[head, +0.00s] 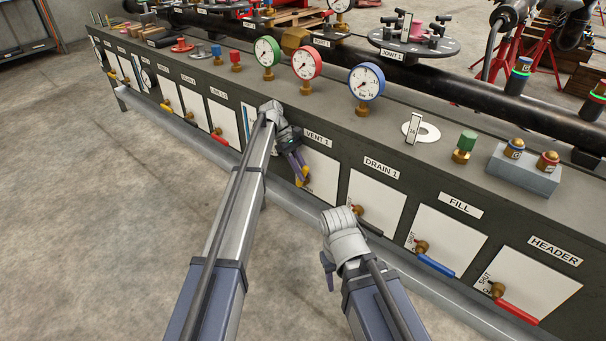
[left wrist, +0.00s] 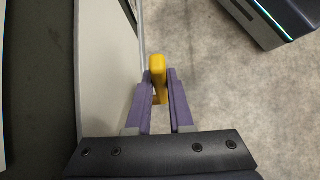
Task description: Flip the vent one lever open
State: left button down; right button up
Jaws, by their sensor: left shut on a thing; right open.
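The vent one lever (head: 301,178) is yellow and sits on the white panel under the label VENT 1 (head: 318,140). My left gripper (head: 302,172) is at that panel with its fingers on the lever. In the left wrist view the yellow lever (left wrist: 158,68) stands between the two purple fingers of the left gripper (left wrist: 160,82), which are shut on it. The lever's pivot is mostly hidden by the gripper. My right gripper (head: 328,270) is open and empty, in front of the bench below the DRAIN 1 panel, away from any lever.
To the right are the DRAIN 1 panel (head: 375,200), the FILL panel with a blue lever (head: 436,264) and the HEADER panel with a red lever (head: 518,312). A grey rail (head: 420,287) runs low along the bench front. Gauges stand on top. The floor in front is clear.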

pick_arm(q)
jog(key=c, duration=0.8)
grip_release()
jog(key=shift+r, duration=0.15)
jog(key=p+v, duration=0.6)
jog(key=v, duration=0.1)
jog(key=shift+a+r, duration=0.15)
jog(key=shift+a, duration=0.1)
jog(key=shift+w, duration=0.15)
